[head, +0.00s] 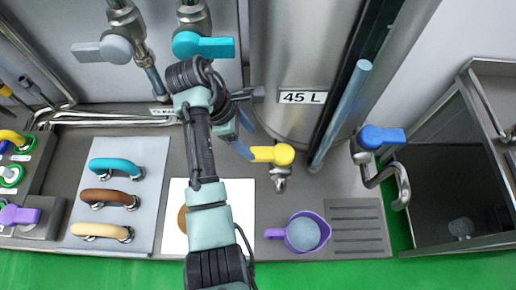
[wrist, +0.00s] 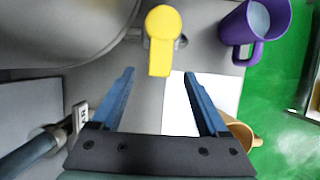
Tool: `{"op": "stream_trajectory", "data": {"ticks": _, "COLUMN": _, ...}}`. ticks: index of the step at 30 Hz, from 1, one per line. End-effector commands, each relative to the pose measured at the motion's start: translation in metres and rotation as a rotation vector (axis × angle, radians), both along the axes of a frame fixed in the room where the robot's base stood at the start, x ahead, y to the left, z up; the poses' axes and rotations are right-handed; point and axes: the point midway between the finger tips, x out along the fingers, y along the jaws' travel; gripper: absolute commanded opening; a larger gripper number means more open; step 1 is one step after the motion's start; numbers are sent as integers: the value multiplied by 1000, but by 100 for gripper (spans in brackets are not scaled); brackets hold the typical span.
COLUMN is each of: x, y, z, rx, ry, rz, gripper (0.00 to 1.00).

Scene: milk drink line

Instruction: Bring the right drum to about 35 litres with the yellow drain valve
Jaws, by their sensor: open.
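The large steel drum (head: 302,45) bears a "45 L" label (head: 303,97). A pale blue tube (head: 341,115) leans along its right side; I cannot read a level in it. The yellow drain valve (head: 272,154) sits at the drum's foot, its lever pointing left towards my gripper, with a metal spout (head: 280,183) in front. The lever also shows in the wrist view (wrist: 163,50). My gripper (wrist: 160,78) is open and empty, its fingertips just short of the lever's end and spread to either side of it. In the head view my gripper (head: 243,134) is left of the lever.
A purple jug (head: 325,230) with pale contents stands in front of the spout, to its right. A brown cup (wrist: 240,131) is near my right finger. Teal (head: 205,46) and blue (head: 383,137) valves stand around. A sink (head: 440,190) lies at right.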

Motion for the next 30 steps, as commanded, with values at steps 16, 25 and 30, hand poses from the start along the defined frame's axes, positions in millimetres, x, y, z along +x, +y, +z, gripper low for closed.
{"op": "stream_trajectory", "data": {"ticks": 16, "x": 0, "y": -24, "z": -56, "rx": 0, "ry": -1, "rz": -1, "gripper": 78}}
{"op": "stream_trajectory", "data": {"ticks": 25, "x": 0, "y": -24, "z": -56, "rx": 0, "ry": -2, "rz": 0, "gripper": 61}}
{"op": "stream_trajectory", "data": {"ticks": 30, "x": 0, "y": -24, "z": -56, "rx": 0, "ry": -2, "rz": 0, "gripper": 31}}
